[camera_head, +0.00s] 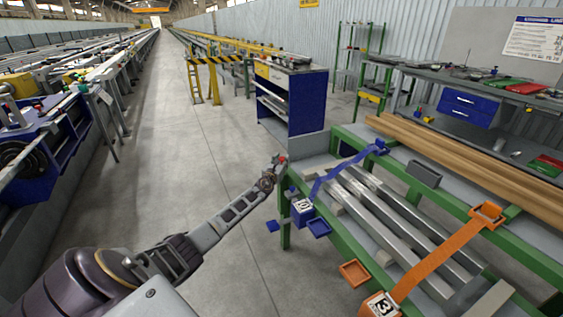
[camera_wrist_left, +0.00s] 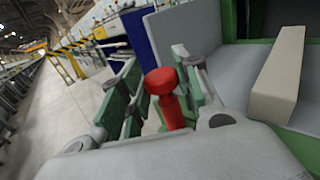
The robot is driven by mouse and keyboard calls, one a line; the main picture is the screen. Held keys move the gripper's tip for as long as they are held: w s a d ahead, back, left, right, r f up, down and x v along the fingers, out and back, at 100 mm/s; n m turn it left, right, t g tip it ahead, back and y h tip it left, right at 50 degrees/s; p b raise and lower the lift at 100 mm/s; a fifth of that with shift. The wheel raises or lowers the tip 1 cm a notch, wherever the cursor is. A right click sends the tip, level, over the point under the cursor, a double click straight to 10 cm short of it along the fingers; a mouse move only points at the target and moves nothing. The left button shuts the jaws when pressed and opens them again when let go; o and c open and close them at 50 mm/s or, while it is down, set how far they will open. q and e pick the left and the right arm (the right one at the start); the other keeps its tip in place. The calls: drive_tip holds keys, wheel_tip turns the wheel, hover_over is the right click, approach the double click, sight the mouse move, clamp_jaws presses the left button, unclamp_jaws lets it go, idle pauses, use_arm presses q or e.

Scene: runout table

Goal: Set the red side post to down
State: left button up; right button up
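In the head view only a small red bit of the post (camera_head: 283,159) shows past my gripper. My left gripper (camera_head: 274,168) reaches it from the left. In the left wrist view the fingers of my left gripper (camera_wrist_left: 160,97) are apart, one on each side of the post. A gap shows on the left side; I cannot tell whether the right finger touches. My right gripper is not in view.
The green-framed table holds metal bars (camera_head: 385,215), a blue strap (camera_head: 335,172) and an orange strap (camera_head: 435,265). Numbered blocks (camera_head: 302,208) hang on its near side. A blue cabinet (camera_head: 292,100) stands behind. The grey floor (camera_head: 185,150) to the left is clear.

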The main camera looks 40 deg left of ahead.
use_arm(q)
drive_tip(key=o, duration=0.3)
drive_tip(key=shift+f, duration=0.4)
drive_tip(key=shift+o, duration=0.2)
drive_tip(key=shift+r, duration=0.1)
drive_tip(key=shift+r, duration=0.1)
drive_tip(key=shift+s, duration=0.15)
drive_tip(key=v, duration=1.1)
drive_tip(key=shift+s, duration=0.35)
drive_tip(key=shift+d, duration=0.1)
idle(0.6)
